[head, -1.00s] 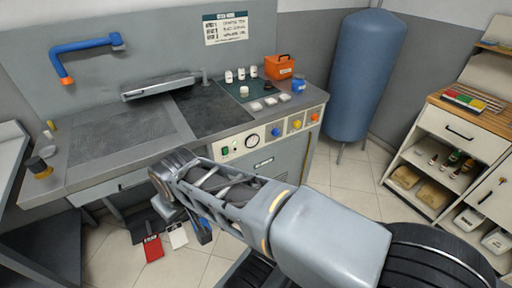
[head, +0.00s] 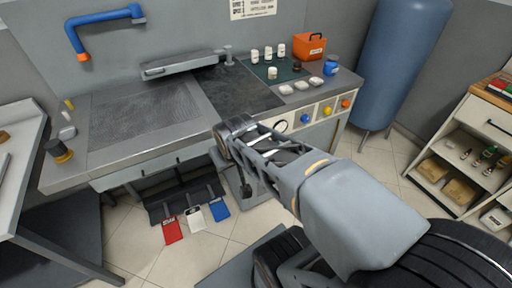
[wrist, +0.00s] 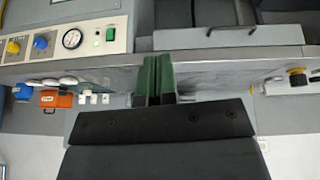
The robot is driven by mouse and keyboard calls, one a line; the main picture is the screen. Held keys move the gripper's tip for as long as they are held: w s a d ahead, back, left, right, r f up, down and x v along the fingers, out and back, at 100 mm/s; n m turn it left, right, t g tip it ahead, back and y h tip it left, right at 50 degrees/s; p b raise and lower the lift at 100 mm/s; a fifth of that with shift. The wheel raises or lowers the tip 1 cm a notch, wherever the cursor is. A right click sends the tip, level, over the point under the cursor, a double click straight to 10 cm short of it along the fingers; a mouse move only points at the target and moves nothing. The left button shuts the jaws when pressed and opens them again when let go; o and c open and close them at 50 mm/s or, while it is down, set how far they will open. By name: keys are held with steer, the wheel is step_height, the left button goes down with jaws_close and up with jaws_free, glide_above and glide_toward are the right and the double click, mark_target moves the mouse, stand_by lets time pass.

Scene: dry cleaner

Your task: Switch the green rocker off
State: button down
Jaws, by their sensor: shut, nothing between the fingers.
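The green rocker (wrist: 110,34) is a small green switch on the cream control panel (wrist: 88,52). It shows in the upside-down wrist view, beside a round gauge (wrist: 72,39). In the head view my arm hides it. Whether it is pressed on or off is too small to tell. My gripper (wrist: 160,62) shows in the wrist view with its green fingers together and nothing held. In that picture the fingertips are to the right of the rocker and below it, apart from the panel.
A blue knob (head: 306,117), a yellow knob (head: 327,110) and an orange knob (head: 346,103) line the panel. Red (head: 172,230), white (head: 195,219) and blue (head: 219,209) pedals are on the floor. A blue tank (head: 405,70) stands beyond the bench.

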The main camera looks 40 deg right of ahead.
steer(key=w+d+f+m+t+h+b, duration=0.1)
steer(key=w+d+f+t+h+b, duration=0.15)
steer(key=w+d+f+b, duration=0.4)
steer(key=w+d+f+t+h+b, duration=0.1)
steer(key=w+d+f+t+b, duration=0.25)
steer(key=d+f, duration=0.5)
steer(key=s+d+f+t+y+b, duration=0.2)
steer(key=d+f+t+b, duration=0.3)
steer(key=d+f+b, duration=0.2)
step_height(320, 180, down, 3)
steer(key=shift+d+r+b, duration=0.1)
steer(key=shift+d+b, duration=0.05)
steer(key=shift+b, duration=0.45)
steer(key=b+x, duration=0.2)
steer(key=x, duration=1.2)
steer(key=shift+r, duration=0.15)
